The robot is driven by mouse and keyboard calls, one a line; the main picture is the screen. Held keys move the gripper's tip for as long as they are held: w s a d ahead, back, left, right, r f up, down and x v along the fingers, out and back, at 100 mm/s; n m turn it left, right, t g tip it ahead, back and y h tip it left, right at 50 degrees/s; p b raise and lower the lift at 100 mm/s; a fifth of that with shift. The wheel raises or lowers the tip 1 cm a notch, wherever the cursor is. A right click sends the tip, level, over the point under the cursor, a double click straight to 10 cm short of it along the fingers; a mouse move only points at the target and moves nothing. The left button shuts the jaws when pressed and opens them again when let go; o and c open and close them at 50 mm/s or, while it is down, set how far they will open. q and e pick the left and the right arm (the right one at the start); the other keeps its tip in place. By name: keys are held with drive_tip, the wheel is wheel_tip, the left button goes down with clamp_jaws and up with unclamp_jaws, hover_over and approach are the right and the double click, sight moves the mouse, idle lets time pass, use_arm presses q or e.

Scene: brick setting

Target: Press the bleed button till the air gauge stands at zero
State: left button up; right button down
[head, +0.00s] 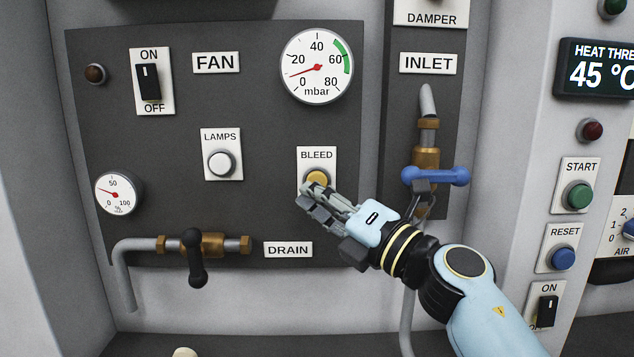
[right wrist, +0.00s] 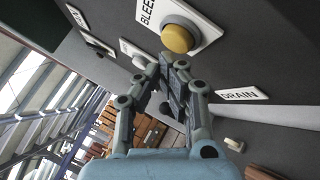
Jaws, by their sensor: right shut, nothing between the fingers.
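The yellow bleed button (head: 317,178) sits in a grey ring on a white plate marked BLEED. It also shows large at the top of the right wrist view (right wrist: 178,38). The air gauge (head: 317,67), marked mbar, is above it; its red needle points left and a little down, between 0 and 20. My right gripper (head: 311,194) is shut and empty, its fingertips at the button's lower edge in the head view. In the right wrist view the fingertips (right wrist: 172,66) are just below the button; I cannot tell whether they touch it. My left gripper is not in view.
A blue-handled inlet valve (head: 436,176) stands right of the button, close to my right arm. A drain valve with a black handle (head: 194,258) sticks out at lower left. The lamps button (head: 221,163) is left of the bleed plate, with bare panel between.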

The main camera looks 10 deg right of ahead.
drive_tip(key=shift+w+d+r, duration=0.1)
drive_tip(key=shift+w+r, duration=0.1)
drive_tip(key=shift+r, duration=0.45)
idle(0.5)
idle(0.4)
drive_tip(key=shift+s+p, duration=0.1)
drive_tip(key=shift+p, duration=0.2)
drive_tip(key=s, duration=0.1)
drive_tip(key=s+f+p, duration=0.1)
drive_tip(key=s, duration=0.1)
drive_tip(key=shift+s+a+f+p, duration=0.15)
drive_tip(key=shift+s+a+p, duration=0.15)
drive_tip(key=shift+a, duration=0.1)
